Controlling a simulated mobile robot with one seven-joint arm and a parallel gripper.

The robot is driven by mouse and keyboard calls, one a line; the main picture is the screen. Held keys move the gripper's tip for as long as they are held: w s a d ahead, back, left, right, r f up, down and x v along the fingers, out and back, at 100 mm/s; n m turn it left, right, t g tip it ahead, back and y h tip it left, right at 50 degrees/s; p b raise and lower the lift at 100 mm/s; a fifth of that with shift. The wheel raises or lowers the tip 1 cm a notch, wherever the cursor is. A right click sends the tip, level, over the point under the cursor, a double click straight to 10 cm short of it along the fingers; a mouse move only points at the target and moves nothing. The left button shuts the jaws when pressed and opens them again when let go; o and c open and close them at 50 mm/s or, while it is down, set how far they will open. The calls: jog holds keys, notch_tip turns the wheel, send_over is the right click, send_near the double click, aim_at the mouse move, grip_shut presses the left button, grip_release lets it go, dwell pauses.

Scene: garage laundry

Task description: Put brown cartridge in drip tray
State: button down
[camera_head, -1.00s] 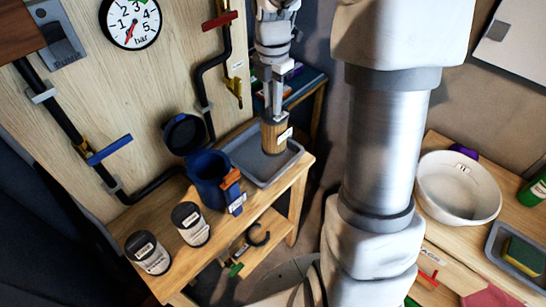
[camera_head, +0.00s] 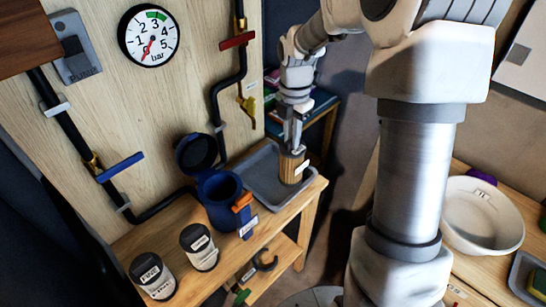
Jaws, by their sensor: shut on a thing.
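The brown cartridge (camera_head: 288,168) is an upright ribbed cylinder with a white label. It stands in or just above the grey drip tray (camera_head: 253,166), near the tray's right side. I cannot tell whether its base touches the tray floor. My gripper (camera_head: 291,146) reaches down from above and is shut on the cartridge's top. The cartridge hides part of the tray.
A blue housing (camera_head: 217,198) with an open lid and orange latch stands left of the tray. Two labelled jars (camera_head: 199,247) stand at the bench's front left. Pipes and a pressure gauge (camera_head: 150,36) are on the wall behind. A white basin (camera_head: 482,215) is at right.

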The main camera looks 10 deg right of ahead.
jog(key=w+a+f, duration=0.2)
jog(key=a+f, duration=0.2)
jog(key=f, duration=0.3)
jog(key=shift+w+a, duration=0.2)
jog(key=shift+a, duration=0.05)
jog(key=shift+f+b, duration=0.1)
jog(key=shift+b, duration=0.2)
jog(key=c, duration=0.8)
grip_release()
jog(key=shift+c, duration=0.2)
